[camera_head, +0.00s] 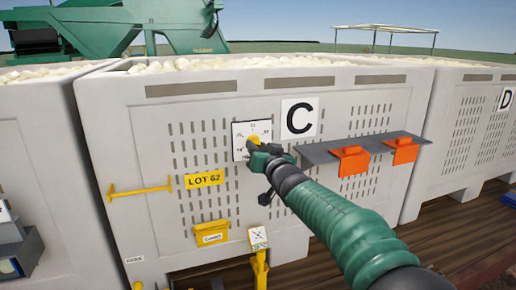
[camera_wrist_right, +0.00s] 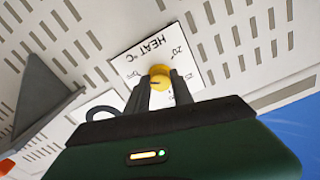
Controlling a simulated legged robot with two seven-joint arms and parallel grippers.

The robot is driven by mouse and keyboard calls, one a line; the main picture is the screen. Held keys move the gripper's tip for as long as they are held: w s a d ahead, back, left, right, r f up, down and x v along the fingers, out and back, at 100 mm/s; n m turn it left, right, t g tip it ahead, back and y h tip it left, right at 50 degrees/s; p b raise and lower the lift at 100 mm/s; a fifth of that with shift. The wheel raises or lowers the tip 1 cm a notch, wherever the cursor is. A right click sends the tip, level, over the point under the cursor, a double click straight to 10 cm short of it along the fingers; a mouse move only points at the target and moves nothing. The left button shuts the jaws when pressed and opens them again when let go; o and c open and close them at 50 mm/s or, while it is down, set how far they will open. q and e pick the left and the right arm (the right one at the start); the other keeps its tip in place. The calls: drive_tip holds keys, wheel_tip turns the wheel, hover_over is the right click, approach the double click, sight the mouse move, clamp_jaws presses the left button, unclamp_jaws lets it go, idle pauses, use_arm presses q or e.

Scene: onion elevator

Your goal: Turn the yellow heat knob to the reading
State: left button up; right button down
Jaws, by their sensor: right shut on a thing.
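The yellow heat knob (camera_head: 254,140) sits on a white dial plate (camera_head: 239,130) on the front of the grey crate marked C. In the right wrist view the knob (camera_wrist_right: 160,72) is between the fingertips, and the plate (camera_wrist_right: 148,46) reads "HEAT °C" with a "20" mark; the other marks are partly hidden or too small to read. My right gripper (camera_head: 258,152) is shut on the knob, and in the wrist view its two dark fingers (camera_wrist_right: 163,82) touch the knob's sides. My left gripper is not in view.
A grey shelf (camera_head: 318,153) with two orange blocks (camera_head: 352,160) juts out right of the dial. A yellow handle bar (camera_head: 140,190), a "LOT 62" sign (camera_head: 204,179), a yellow box (camera_head: 210,233) and a yellow post (camera_head: 260,262) are left and below. Crate D (camera_head: 480,130) stands right.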

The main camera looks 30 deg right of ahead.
idle(0.4)
drive_tip(key=shift+w+a+f+m+b, duration=0.15)
drive_tip(key=shift+m+b, duration=3.05)
drive_tip(key=shift+m, duration=2.85)
drive_tip(key=shift+s+d+f+m+b, duration=0.1)
drive_tip(key=shift+m+b, duration=3.05)
drive_tip(key=shift+m, duration=2.9)
